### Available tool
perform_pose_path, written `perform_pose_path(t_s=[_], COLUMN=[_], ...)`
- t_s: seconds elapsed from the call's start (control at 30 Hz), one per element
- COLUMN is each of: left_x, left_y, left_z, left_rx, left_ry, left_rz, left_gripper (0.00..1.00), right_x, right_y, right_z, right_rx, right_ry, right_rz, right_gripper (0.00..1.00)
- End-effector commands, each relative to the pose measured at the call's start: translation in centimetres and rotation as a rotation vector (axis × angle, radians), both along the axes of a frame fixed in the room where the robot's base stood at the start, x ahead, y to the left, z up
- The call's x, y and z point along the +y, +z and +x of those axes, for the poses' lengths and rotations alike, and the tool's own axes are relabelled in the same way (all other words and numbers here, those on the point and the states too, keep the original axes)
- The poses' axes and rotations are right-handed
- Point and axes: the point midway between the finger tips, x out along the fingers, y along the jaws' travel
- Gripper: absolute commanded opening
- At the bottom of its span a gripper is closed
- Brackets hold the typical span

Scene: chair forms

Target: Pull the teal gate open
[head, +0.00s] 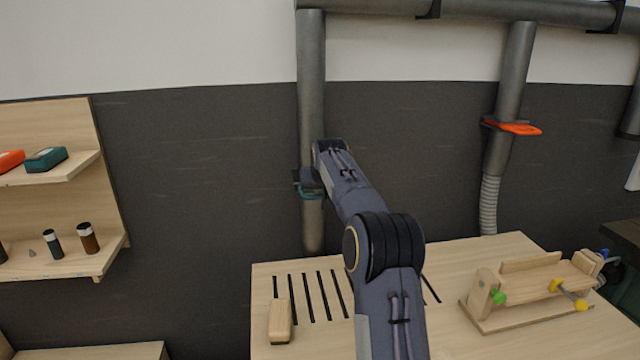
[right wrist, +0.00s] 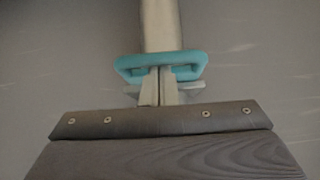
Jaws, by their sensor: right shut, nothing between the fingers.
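The teal gate (head: 316,194) is a small loop-shaped handle on the left vertical grey pipe (head: 312,90), partly hidden in the head view by my right arm. In the right wrist view the teal loop (right wrist: 190,59) lies across the pipe, in front of the fingertips. My right gripper (right wrist: 158,78) is shut with nothing between its fingers. Its fingertips overlap the loop's near side and opening; I cannot tell whether they touch it. In the head view the right gripper (head: 308,182) is small and mostly hidden by the wrist. My left gripper is not in view.
A second pipe with an orange gate (head: 515,128) stands right. The slotted wooden bench (head: 440,258) holds a wooden block (head: 280,321) and a wooden jig (head: 535,290) with green and yellow knobs. A wooden shelf (head: 80,262) with small items is at left.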

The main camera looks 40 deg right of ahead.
Motion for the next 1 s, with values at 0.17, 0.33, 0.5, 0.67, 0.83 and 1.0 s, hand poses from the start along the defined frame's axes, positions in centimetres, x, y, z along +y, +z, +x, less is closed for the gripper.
perform_pose_path(t_s=[0.17, 0.33, 0.5, 0.67, 0.83, 1.0], left_x=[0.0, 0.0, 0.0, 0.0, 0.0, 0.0], left_y=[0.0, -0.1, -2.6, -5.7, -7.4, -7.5], left_z=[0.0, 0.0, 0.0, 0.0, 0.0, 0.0], left_rx=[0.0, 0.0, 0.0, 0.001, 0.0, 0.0], left_ry=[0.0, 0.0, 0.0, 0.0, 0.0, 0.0], left_rz=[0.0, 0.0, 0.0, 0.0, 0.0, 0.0], left_gripper=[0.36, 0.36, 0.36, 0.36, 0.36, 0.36], right_x=[0.0, 0.0, 1.0, 2.6, 3.9, 4.2], right_y=[0.0, -0.1, -0.5, -0.7, -0.4, -0.2], right_z=[0.1, 0.0, -1.5, -4.4, -6.8, -7.5], right_rx=[-0.001, -0.001, -0.004, -0.004, -0.002, 0.003], right_ry=[0.001, 0.001, 0.003, 0.004, 0.003, 0.001], right_rz=[0.0, 0.0, -0.001, -0.001, 0.001, 0.0], right_gripper=[0.0, 0.0, 0.0, 0.0, 0.0, 0.0])
